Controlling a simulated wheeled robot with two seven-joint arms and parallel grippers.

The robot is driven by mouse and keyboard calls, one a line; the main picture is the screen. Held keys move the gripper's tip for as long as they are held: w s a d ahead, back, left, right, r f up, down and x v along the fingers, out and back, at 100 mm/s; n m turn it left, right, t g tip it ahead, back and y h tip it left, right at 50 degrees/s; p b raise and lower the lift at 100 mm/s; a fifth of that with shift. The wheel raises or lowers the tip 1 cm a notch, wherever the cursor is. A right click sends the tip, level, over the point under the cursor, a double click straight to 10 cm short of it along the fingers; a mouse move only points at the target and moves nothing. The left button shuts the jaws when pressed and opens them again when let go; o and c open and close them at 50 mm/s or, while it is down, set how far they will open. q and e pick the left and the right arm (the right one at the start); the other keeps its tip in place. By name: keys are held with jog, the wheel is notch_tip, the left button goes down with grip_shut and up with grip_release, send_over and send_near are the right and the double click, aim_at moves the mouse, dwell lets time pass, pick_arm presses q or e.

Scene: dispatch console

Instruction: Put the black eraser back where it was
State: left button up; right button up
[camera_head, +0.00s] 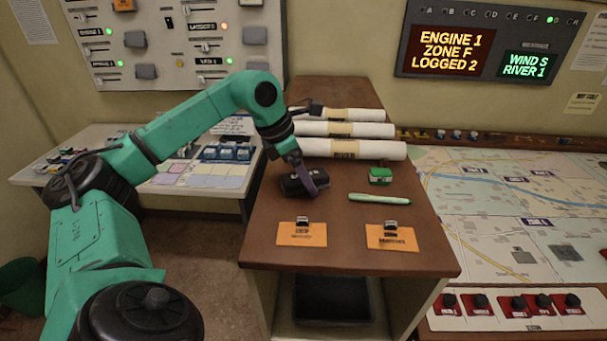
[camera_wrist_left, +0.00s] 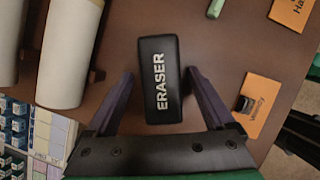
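The black eraser (camera_head: 291,186) lies on the brown cabinet top, below the rolled papers and left of the green pen. In the left wrist view the eraser (camera_wrist_left: 161,80), with white lettering "ERASER", lies between the two purple fingers. My left gripper (camera_head: 307,182) is low over the cabinet top at the eraser. In the wrist view my left gripper (camera_wrist_left: 159,75) is open, with a gap between each finger and the eraser's sides. In the head view the near finger covers part of the eraser. My right gripper is in neither view.
White paper rolls (camera_head: 352,149) lie at the back of the cabinet top (camera_head: 340,258). A green box (camera_head: 380,175) and a green pen (camera_head: 379,198) lie to the right. Two orange cards (camera_head: 302,239) (camera_head: 391,243) with clips lie in front. A map table (camera_head: 500,205) stands at right.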

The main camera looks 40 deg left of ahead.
pick_arm(q)
jog(key=shift+d+r, duration=0.1)
jog(key=shift+r, duration=0.05)
jog(key=v, duration=1.2)
jog(key=shift+p, duration=0.45)
